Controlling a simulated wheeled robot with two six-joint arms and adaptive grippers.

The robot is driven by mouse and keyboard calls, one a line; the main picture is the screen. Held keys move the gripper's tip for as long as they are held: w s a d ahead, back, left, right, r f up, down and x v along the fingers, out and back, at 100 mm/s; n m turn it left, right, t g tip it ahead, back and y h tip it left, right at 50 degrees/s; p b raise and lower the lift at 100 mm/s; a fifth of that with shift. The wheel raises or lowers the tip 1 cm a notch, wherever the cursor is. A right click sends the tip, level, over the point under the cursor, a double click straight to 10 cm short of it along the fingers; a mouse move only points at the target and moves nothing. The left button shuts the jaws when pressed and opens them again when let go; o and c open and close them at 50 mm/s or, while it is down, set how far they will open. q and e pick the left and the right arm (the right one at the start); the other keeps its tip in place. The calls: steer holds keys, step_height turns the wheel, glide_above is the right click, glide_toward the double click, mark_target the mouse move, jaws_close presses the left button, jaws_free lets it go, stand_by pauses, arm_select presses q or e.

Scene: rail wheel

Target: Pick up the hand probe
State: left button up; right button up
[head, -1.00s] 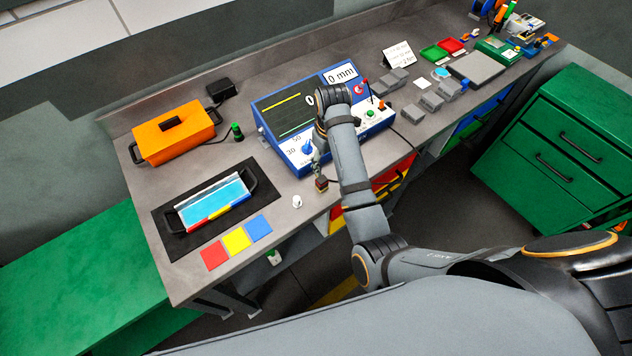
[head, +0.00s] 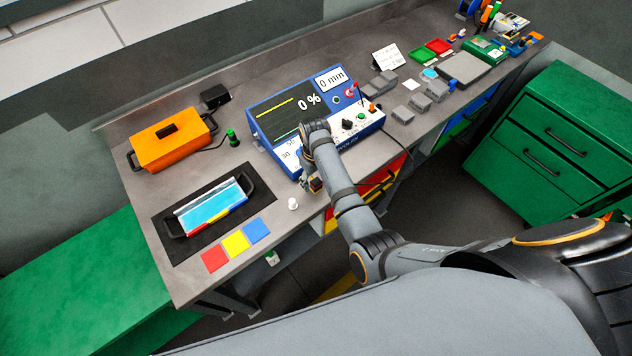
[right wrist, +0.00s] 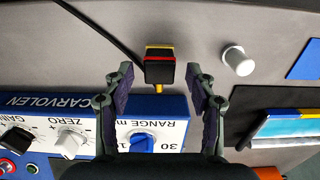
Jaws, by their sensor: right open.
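The hand probe appears to be the small black block with red and yellow edges (right wrist: 160,67) on the grey bench in the right wrist view, with a black cable running from it. It also shows in the head view (head: 316,186), partly covered by my right arm. My right gripper (right wrist: 159,74) is open, with one finger on each side of the block and a gap to both. In the head view my right gripper (head: 307,182) is mostly hidden behind its own wrist, at the front of the blue instrument. My left gripper is out of view.
The blue instrument (head: 262,112) stands just behind the block. A small white knob-like piece (right wrist: 238,61) stands beside it. A black mat (head: 165,221) with a blue-topped block, colored squares and an orange case (head: 172,146) lie to the left.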

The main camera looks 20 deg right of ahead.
steer(key=shift+f, duration=0.6)
jaws_close()
steer(key=shift+r, duration=0.1)
